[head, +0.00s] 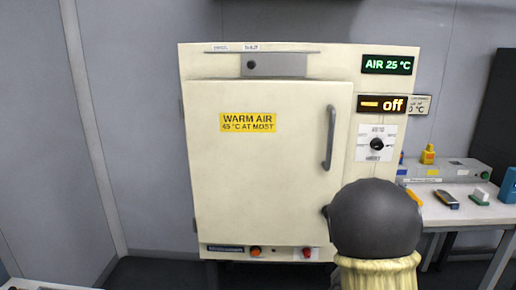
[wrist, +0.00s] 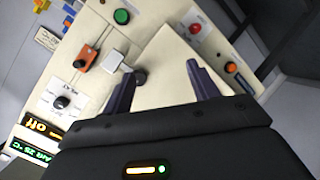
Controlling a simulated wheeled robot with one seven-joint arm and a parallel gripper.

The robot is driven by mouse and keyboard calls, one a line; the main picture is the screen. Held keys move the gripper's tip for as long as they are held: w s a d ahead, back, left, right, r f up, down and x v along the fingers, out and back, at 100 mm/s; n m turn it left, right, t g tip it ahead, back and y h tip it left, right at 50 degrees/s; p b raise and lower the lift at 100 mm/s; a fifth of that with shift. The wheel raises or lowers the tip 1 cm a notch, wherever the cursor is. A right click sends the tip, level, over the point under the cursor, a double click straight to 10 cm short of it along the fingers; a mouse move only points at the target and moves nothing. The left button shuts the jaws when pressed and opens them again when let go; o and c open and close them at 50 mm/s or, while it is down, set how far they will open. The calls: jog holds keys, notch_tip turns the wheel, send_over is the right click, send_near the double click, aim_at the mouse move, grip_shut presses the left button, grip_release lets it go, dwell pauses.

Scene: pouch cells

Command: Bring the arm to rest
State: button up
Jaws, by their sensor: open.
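My gripper (wrist: 161,68) shows in the wrist view with its two dark fingers spread and nothing between them. It faces the front of the cream warm-air cabinet (wrist: 165,62). I cannot tell its exact distance from the front. In the head view my arm's dark rounded link stands before the cabinet's lower right, and my gripper is hidden. The cabinet door (head: 260,175) looks shut, with its grey handle (head: 329,137) upright on the right side. The green display (head: 387,65) reads AIR 25 °C and the amber one (head: 381,104) reads off.
A dial (head: 376,144) sits right of the door. An orange-bodied lever switch (wrist: 88,57), a green button (wrist: 122,16) and a red button (wrist: 194,28) show in the wrist view. A white table (head: 455,212) with small items stands right. Floor space left of the cabinet looks clear.

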jog(key=s+a+m+g+y, duration=0.1)
jog(key=s+a+m+g, duration=0.35)
jog(key=s, duration=0.45)
jog(key=s+a+m+g+y, duration=0.1)
jog(key=s+a+m+g, duration=0.4)
jog(key=s, duration=0.4)
notch_tip(320, 180, up, 23)
jog(key=d+g+p, duration=0.1)
jog(key=p, duration=2.3)
jog(key=shift+r+p, duration=0.15)
jog(key=shift+p, duration=0.25)
